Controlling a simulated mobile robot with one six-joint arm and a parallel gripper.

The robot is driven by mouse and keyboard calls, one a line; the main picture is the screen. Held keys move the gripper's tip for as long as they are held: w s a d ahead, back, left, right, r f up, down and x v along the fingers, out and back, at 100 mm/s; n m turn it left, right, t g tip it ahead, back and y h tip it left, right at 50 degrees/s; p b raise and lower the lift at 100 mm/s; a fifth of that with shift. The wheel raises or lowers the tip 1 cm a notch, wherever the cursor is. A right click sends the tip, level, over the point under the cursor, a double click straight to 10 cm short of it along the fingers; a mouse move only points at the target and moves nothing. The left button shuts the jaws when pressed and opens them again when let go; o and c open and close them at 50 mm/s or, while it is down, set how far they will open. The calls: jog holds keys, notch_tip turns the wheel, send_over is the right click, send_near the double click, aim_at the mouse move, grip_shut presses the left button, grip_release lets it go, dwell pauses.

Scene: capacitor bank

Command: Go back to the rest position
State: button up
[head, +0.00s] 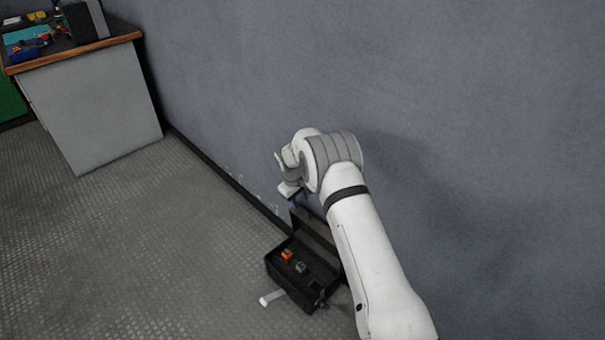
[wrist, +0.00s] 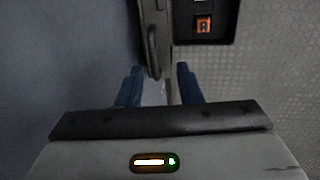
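My gripper (wrist: 160,88) shows in the wrist view as two blue fingers set apart, with nothing held between them. Beyond the gap between them are a dark handle (wrist: 153,52) and the edge of the toolbox lid. In the head view my white arm reaches over the black open toolbox (head: 286,283), near the wall, and hides most of the gripper. The toolbox stands on the floor and its lid (head: 315,232) is raised on the wall side. Whether a finger touches the lid or handle, I cannot tell.
Inside the toolbox lie an orange item (head: 287,255) and a grey item (head: 301,267). A white cylinder (head: 271,298) is beside it on the floor. A grey wall (head: 400,60) runs behind. A workbench (head: 95,105) with tools stands at upper left. The floor at left is clear.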

jog(key=s+d+r+m+p, duration=0.1)
jog(key=s+d+r+p, duration=0.3)
jog(key=r, duration=0.9)
jog(key=s+d+r+m+p, duration=0.2)
jog(key=s+d+r+p, duration=0.25)
jog(key=r, duration=0.75)
jog(key=s+d+r+m+p, duration=0.1)
jog(key=s+d+r+p, duration=0.3)
jog(key=r, duration=0.9)
jog(key=s+d+r+m+p, duration=0.2)
jog(key=s+d+r+p, duration=0.2)
jog(key=s+r+p, duration=0.4)
jog(key=s+d+r+m+t+y+p, duration=0.1)
jog(key=s+d+r+m+p, duration=0.2)
jog(key=s+r, duration=1.2)
jog(key=s+d+p, duration=0.2)
jog(key=s+p, duration=0.3)
jog(key=s, duration=0.1)
jog(key=shift+s+y, duration=0.2)
jog(key=shift+y, duration=0.1)
